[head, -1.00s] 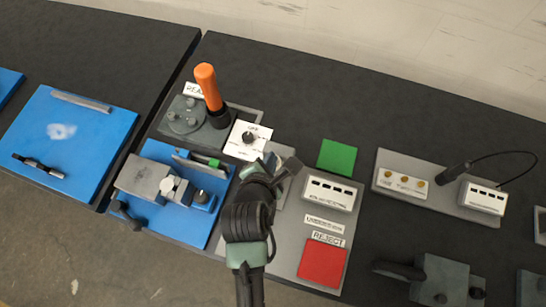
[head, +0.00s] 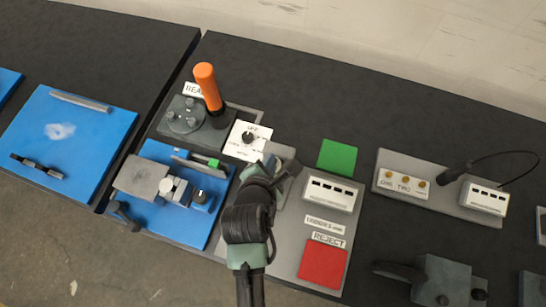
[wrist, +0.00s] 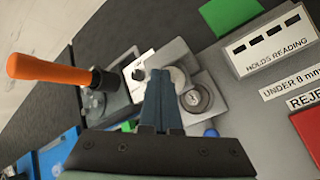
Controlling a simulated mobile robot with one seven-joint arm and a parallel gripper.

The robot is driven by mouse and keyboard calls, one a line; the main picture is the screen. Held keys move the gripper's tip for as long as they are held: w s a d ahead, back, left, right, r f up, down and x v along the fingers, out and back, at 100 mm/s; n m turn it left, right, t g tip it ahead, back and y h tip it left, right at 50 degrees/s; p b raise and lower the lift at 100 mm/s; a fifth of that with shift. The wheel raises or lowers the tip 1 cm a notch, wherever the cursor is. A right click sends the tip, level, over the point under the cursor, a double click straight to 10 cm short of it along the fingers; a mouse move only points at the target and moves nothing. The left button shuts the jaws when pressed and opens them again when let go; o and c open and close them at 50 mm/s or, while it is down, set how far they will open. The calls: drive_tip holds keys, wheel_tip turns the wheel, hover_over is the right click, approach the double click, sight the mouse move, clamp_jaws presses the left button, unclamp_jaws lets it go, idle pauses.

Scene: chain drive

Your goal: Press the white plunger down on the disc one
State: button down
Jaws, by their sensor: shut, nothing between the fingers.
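My gripper (wrist: 160,73) is shut and empty, its two dark fingers together and pointing away from the wrist camera. Just beyond and right of the fingertips is a pale round part (wrist: 178,76), which may be the white plunger; the fingers partly cover it. Whether they touch it I cannot tell. A grey round disc with a ring (wrist: 197,98) lies just right of the fingers on a light grey block. In the head view my arm hides the fingertips and most of this fixture, leaving only the grey block's top (head: 281,150) in view.
The orange-handled lever (head: 207,85) stands tall at left of the fixture, also in the wrist view (wrist: 50,70). A white dial plate (head: 247,141) is close by. The reading box (head: 330,194), green pad (head: 337,157) and red pad (head: 322,264) lie right.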

drive_tip(key=shift+s+f+b, duration=0.1)
drive_tip(key=shift+f+b, duration=0.4)
drive_tip(key=shift+f, duration=0.55)
idle(0.4)
drive_tip(key=shift+s+f, duration=0.25)
drive_tip(key=shift+f, duration=0.3)
idle(0.7)
drive_tip(key=shift+w+r+p, duration=0.2)
drive_tip(key=shift+r+p, duration=0.6)
drive_tip(key=shift+r, duration=0.05)
drive_tip(key=shift+r+p, duration=1.65)
drive_tip(key=shift+w, duration=0.1)
wheel_tip(320, 180, up, 5)
drive_tip(key=p, duration=0.5)
